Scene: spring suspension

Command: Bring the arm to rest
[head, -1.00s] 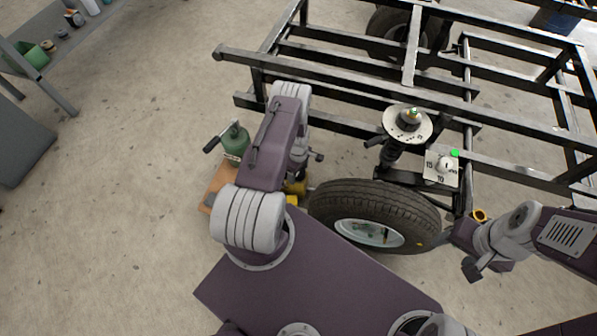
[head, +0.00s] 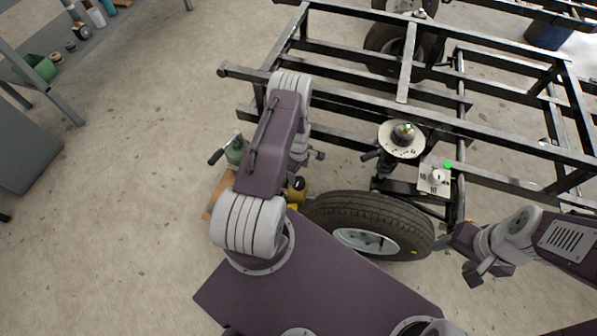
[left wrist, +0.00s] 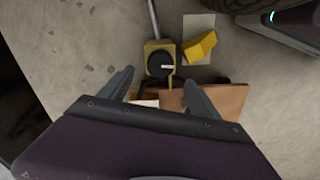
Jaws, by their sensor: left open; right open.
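My left arm (head: 270,150) reaches forward on the left in the head view, and its gripper is mostly hidden behind it. In the left wrist view my left gripper (left wrist: 160,84) is open and empty, its fingers apart above a yellow-and-black device (left wrist: 160,60) and a brown board (left wrist: 215,99). My right arm (head: 515,228) comes in from the right in the head view. Its gripper (head: 448,241) is near the right side of the tyre (head: 345,208); its fingers are hard to make out. A spring-strut assembly with a round pale top plate (head: 400,140) stands behind the tyre.
A black metal frame (head: 345,105) fills the back and right. A dial plate (head: 434,177) with a green light is beside the strut. A shelf (head: 88,35) is at far left; the floor between is clear.

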